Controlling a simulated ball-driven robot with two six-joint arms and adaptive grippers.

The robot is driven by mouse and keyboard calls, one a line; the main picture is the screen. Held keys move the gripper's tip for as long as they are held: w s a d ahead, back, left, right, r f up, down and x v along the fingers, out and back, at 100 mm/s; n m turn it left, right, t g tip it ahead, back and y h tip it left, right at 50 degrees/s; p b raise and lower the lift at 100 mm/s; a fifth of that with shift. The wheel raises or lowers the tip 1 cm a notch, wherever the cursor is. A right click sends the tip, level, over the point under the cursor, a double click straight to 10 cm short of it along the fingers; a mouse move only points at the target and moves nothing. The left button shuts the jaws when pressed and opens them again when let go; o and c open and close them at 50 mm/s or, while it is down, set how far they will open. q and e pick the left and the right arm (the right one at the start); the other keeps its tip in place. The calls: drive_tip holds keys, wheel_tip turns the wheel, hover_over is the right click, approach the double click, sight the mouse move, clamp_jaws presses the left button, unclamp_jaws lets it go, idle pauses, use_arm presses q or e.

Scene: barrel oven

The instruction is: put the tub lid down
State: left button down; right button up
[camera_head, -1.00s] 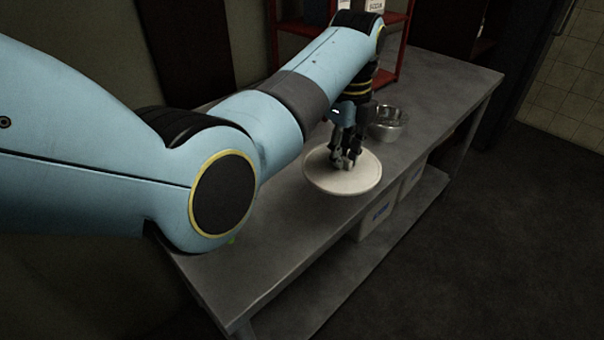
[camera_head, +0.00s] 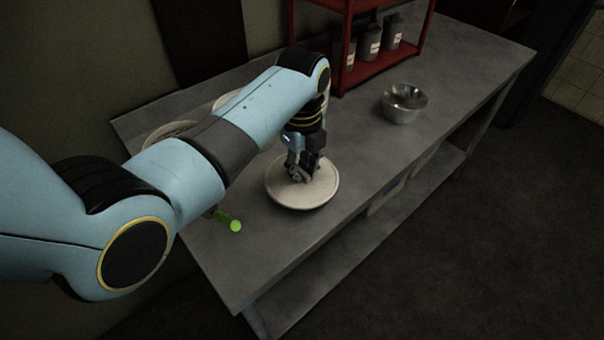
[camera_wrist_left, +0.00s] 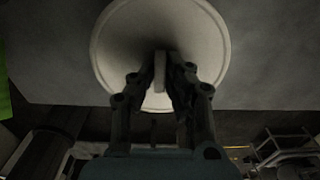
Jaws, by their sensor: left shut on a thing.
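The tub lid (camera_head: 318,193) is a round, cream-white disc with a raised rim. It is at or just above the grey table (camera_head: 262,262); I cannot tell if it touches. My left gripper (camera_head: 303,178) is above the lid's middle, pointing down, shut on its handle. In the left wrist view the lid (camera_wrist_left: 205,45) fills the top middle, and the gripper's fingers (camera_wrist_left: 160,75) close on a pale upright handle. My right gripper is not in view.
A steel bowl (camera_head: 404,104) stands to the right at the back. A red shelf (camera_head: 372,68) with grey canisters stands behind. A green-ended object (camera_head: 235,226) lies left of the lid. Pale round things are partly hidden behind my arm. The table between lid and bowl is clear.

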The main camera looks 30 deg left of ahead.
sight(302, 171)
use_arm(q)
wheel_tip(302, 171, down, 3)
drive_tip(key=shift+r, duration=0.15)
drive_tip(key=shift+f, duration=0.2)
drive_tip(key=c, duration=1.4)
unclamp_jaws()
drive_tip(key=shift+f, duration=0.1)
drive_tip(key=shift+o, duration=0.2)
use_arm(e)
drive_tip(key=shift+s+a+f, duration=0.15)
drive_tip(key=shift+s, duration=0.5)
